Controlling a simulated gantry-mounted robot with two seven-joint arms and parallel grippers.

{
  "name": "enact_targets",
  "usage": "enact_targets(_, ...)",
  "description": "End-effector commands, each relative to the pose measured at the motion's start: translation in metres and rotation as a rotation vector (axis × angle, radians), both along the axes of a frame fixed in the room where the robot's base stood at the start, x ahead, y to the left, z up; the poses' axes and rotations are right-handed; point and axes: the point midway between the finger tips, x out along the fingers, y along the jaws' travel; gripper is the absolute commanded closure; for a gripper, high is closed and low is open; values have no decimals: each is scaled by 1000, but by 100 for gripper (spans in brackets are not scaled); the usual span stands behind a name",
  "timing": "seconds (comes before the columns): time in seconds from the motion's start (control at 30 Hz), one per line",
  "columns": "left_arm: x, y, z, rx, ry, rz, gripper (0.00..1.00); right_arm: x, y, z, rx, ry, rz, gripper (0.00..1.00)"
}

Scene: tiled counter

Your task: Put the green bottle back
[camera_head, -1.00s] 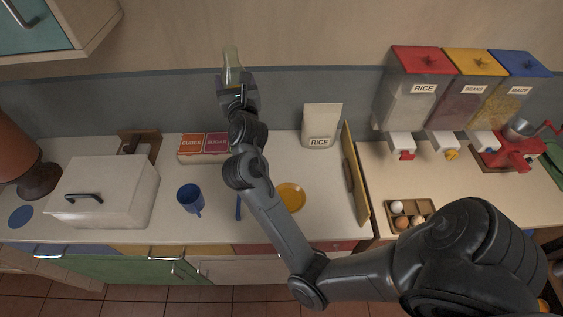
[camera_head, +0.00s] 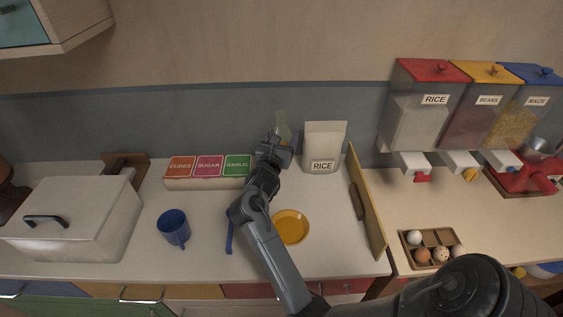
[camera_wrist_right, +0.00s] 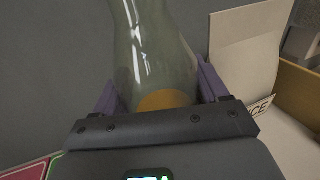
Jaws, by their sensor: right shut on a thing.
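The green bottle (camera_head: 282,124) is a pale, translucent green bottle. It stands roughly upright at the back of the counter, between the spice boxes and the rice bag. My right gripper (camera_head: 276,148) is shut on it from the front. In the right wrist view the bottle (camera_wrist_right: 152,50) fills the space between the purple fingers of my right gripper (camera_wrist_right: 160,88). An orange patch shows through its lower part. Its base is hidden behind the gripper, so I cannot tell whether it touches the counter. My left gripper is not in view.
Spice boxes (camera_head: 208,184) stand left of the bottle, and a rice bag (camera_head: 323,148) stands close on its right. A yellow plate (camera_head: 290,228), blue mug (camera_head: 173,228), white bin (camera_head: 75,215) and leaning board (camera_head: 366,205) are nearby. An egg tray (camera_head: 431,248) lies farther right.

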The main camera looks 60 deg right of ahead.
Motion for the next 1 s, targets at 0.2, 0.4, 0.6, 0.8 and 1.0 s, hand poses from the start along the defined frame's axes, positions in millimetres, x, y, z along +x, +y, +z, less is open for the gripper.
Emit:
enact_targets(0.2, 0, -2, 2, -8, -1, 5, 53, 0, 0, -22, -5, -2, 1, 87)
enact_targets(0.4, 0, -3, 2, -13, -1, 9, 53, 0, 0, -34, -4, -1, 2, 87)
enact_targets(0.6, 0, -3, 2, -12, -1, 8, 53, 1, 0, -57, -4, -1, 3, 87)
enact_targets(0.8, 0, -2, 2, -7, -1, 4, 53, 1, 0, -63, -5, -5, 3, 87)
enact_targets(1.0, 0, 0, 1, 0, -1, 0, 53, 1, 0, -64, -4, -5, 3, 87)
